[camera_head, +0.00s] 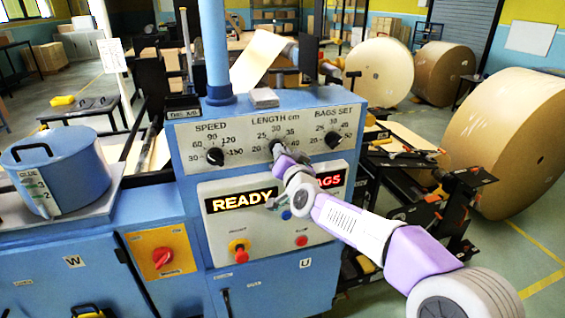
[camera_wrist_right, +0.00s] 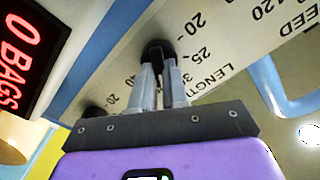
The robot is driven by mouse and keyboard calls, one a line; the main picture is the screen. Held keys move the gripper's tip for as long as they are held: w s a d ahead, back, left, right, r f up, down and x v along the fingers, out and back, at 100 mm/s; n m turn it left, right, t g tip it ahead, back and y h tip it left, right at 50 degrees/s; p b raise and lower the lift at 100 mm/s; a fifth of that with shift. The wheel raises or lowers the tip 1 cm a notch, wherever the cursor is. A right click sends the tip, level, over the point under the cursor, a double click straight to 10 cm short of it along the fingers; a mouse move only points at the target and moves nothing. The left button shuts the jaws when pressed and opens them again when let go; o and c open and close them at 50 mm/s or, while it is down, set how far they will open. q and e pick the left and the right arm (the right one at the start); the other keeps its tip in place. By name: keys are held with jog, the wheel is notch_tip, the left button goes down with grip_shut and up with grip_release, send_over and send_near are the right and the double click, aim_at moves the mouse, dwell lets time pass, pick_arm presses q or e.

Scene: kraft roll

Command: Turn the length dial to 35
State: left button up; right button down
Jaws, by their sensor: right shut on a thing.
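The length dial is a small black knob under the label LENGTH cm on the machine's grey dial plate (camera_head: 235,130), between the speed dial (camera_head: 215,156) and the bags set dial (camera_head: 334,139). My right gripper (camera_head: 279,152) reaches it from the lower right and covers most of it. In the right wrist view the two fingers of my right gripper (camera_wrist_right: 165,88) are closed on the length dial (camera_wrist_right: 157,52). Marks 20, 25 and 30 show beside it. Which mark the pointer faces is hidden. My left gripper is not in view.
Below the dials a display (camera_head: 241,201) reads READY; my arm partly covers the BAGS display. A yellow-and-red switch (camera_head: 239,250) and a red button (camera_head: 301,241) sit below. A blue glue pot (camera_head: 60,172) stands left. Large kraft rolls (camera_head: 510,135) stand at right.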

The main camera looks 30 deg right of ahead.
jog(key=shift+f+m+b, duration=0.1)
jog(key=shift+m+b, duration=0.55)
jog(key=shift+m, duration=0.35)
jog(key=c, duration=1.1)
grip_release()
jog(key=shift+c, duration=0.2)
jog(key=shift+s, duration=0.1)
jog(key=v, duration=0.7)
jog(key=shift+s, duration=0.2)
